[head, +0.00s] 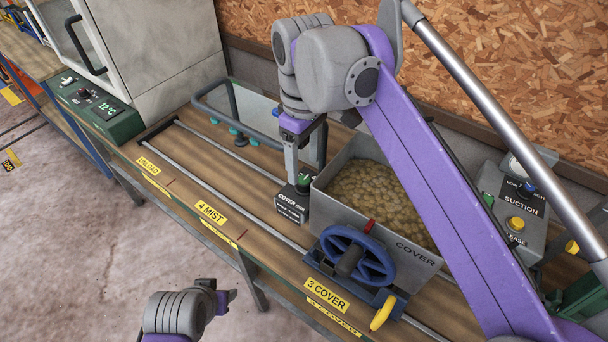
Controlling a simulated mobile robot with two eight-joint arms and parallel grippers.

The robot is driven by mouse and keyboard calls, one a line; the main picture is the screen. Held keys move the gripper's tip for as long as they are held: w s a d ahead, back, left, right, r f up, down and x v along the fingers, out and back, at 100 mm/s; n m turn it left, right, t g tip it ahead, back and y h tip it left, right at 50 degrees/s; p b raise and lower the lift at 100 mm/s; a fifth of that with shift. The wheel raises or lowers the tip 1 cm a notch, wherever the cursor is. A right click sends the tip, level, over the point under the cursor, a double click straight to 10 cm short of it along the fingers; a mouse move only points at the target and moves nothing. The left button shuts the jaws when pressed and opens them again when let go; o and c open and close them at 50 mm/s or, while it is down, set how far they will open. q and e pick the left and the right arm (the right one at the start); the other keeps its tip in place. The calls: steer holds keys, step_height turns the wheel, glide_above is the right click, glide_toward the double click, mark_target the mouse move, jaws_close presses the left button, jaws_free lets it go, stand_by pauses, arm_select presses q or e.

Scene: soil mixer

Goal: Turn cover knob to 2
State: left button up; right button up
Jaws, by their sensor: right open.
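The cover knob (303,180) is green and sits on top of a small black box (291,203) labelled COVER, beside the left wall of the soil hopper. The knob's setting is too small to read. My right gripper (297,175) points down at the knob, with its jaws open. A finger shows just left of the knob; I cannot tell whether it touches. My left gripper (229,297) is low in the picture, over the floor in front of the bench, far from the knob. Its jaws are too small to judge.
The grey hopper (419,256) marked COVER holds brown pellets (375,200). A blue handwheel (358,257) and a yellow handle (383,313) stand in front. A suction box (518,205) is at the right. Rails (230,180) run along the bench, and a white cabinet (150,50) stands behind left.

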mark_target(304, 180)
steer(key=shift+w+f, duration=0.1)
steer(key=shift+f, duration=2.25)
steer(key=shift+c, duration=0.2)
jaws_close()
